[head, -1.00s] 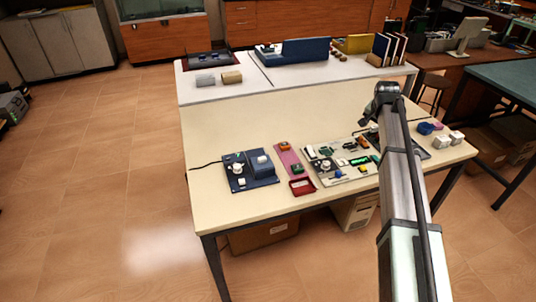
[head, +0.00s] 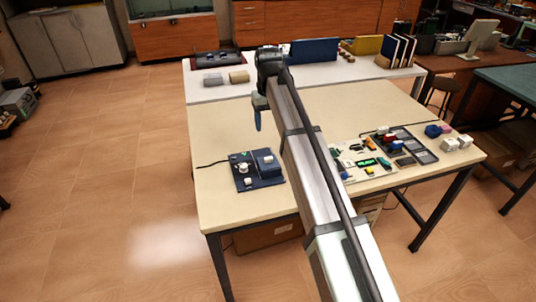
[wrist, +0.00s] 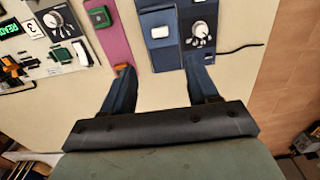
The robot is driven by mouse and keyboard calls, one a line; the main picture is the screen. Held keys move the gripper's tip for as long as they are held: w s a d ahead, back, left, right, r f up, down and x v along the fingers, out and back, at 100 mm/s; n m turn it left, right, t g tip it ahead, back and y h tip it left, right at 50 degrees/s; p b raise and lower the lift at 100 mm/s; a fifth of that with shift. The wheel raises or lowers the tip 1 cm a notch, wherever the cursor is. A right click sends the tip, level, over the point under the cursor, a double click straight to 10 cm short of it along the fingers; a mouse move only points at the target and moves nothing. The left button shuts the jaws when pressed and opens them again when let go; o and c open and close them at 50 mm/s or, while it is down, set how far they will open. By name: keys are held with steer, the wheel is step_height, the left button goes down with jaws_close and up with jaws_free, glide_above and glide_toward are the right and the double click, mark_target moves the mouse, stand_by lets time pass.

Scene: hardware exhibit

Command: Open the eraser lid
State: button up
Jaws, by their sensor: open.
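The eraser looks to be the dark blue device (head: 257,170) at the table's front left. Its raised blue box on the right, apparently the lid (head: 266,161), is shut. In the wrist view, the lid (wrist: 158,45) carries a pale label and sits left of the white knob (wrist: 199,29). My gripper (head: 258,128) is above the table, behind the eraser in the head view. In the wrist view, my gripper (wrist: 160,80) is open and empty, its fingers pointing toward the eraser's lid side. I see no contact with the lid.
A pink strip (wrist: 110,30) with a green-topped part and an orange-red part lies beside the eraser. A board (head: 368,166) with several components is farther right. A black cable (head: 212,163) runs left from the eraser. The table behind is mostly clear.

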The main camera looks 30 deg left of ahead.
mark_target(268, 163)
step_height(268, 163, down, 14)
steer(key=shift+r, duration=0.15)
stand_by(0.5)
jaws_close()
stand_by(0.5)
